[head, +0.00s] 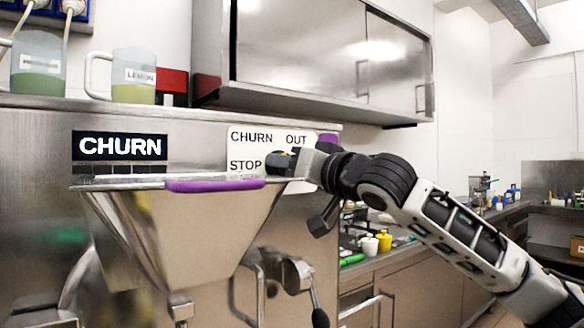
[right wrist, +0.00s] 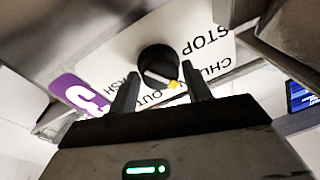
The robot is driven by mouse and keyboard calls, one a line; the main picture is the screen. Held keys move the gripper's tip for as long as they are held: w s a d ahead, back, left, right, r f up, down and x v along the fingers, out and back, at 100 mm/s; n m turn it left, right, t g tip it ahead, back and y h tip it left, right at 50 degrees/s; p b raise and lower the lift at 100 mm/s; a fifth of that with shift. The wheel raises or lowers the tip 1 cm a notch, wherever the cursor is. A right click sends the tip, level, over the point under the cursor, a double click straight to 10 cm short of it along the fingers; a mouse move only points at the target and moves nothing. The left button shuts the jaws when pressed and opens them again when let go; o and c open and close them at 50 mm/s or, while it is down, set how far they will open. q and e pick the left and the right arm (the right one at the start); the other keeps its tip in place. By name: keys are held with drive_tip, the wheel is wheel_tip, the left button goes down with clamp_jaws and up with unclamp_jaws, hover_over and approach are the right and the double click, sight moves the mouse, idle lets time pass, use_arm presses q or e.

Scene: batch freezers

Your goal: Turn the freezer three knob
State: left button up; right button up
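The freezer three knob (right wrist: 158,62) is round and black with a yellow pointer mark, and sits on a white label plate (head: 250,137) printed CHURN, OUT and STOP. In the right wrist view the yellow mark faces the lower right, near the OUT lettering. A purple tag with a 3 (right wrist: 80,93) is beside it. My right gripper (right wrist: 160,78) is open, with one finger on each side of the knob; I cannot tell whether they touch it. In the head view my right gripper (head: 290,162) is up against the plate and mostly hides the knob. My left gripper is out of view.
Below the plate is a steel hopper (head: 190,235) with a purple handle (head: 215,186). Jugs, one marked LEMON (head: 134,75), stand on top of the machine. A steel wall cabinet (head: 310,55) hangs above. A counter with a yellow cup (head: 385,242) is behind my right arm.

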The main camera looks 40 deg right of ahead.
drive_tip(key=shift+o, duration=0.9)
drive_tip(key=shift+w, duration=0.1)
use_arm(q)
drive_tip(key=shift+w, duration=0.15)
use_arm(e)
drive_tip(key=shift+f, duration=0.1)
use_arm(q)
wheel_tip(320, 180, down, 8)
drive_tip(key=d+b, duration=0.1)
drive_tip(key=b, duration=0.9)
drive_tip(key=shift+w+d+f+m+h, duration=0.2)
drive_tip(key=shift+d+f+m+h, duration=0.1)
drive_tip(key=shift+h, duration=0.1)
use_arm(e)
drive_tip(key=s+f, duration=0.1)
drive_tip(key=s, duration=1.5)
drive_tip(key=shift+a+f, duration=0.25)
drive_tip(key=shift+a, duration=0.2)
drive_tip(key=shift+w, duration=0.1)
